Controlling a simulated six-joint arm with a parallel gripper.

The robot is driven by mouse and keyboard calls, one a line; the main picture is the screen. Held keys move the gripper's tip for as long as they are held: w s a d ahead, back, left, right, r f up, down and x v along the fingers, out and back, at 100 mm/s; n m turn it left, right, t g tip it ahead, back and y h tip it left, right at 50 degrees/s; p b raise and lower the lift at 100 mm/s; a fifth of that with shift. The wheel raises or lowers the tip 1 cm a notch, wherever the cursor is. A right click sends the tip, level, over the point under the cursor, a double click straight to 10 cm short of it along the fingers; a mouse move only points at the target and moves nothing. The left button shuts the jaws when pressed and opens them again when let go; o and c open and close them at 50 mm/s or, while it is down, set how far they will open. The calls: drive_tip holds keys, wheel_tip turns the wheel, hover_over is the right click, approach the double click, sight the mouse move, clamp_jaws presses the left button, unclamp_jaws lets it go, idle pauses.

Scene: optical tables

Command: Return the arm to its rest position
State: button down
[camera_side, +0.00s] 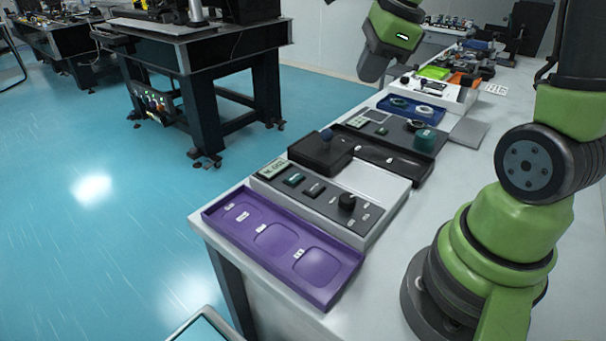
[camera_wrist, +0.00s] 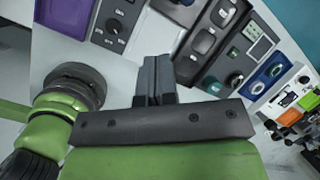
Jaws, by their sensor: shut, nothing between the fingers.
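My gripper (camera_wrist: 157,62) shows in the wrist view with its two dark fingers side by side and shut, nothing between them. In the side view my green and black arm stands at the right of the bench, and a green link hangs at the top centre. I cannot make out the fingers clearly there.
A purple tray (camera_side: 283,251) lies at the bench's near edge. Beside it stands a control box with a black knob (camera_side: 347,201), then a dark device (camera_side: 320,153) and a blue tray (camera_side: 411,108). The bench between these and my base is clear.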

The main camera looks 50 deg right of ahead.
drive_tip(key=s+a+r+n+t, duration=0.1)
drive_tip(key=s+a+r+n, duration=0.2)
drive_tip(key=n, duration=0.8)
drive_tip(key=s+a+r+n+t+y, duration=0.1)
drive_tip(key=s+a+r+n+t, duration=0.1)
drive_tip(key=s+a+n, duration=0.6)
drive_tip(key=a+n, duration=0.3)
drive_tip(key=n, duration=0.1)
drive_tip(key=shift+s+r+n+y, duration=0.25)
drive_tip(key=shift+r+n+y, duration=0.05)
drive_tip(key=shift+r, duration=0.1)
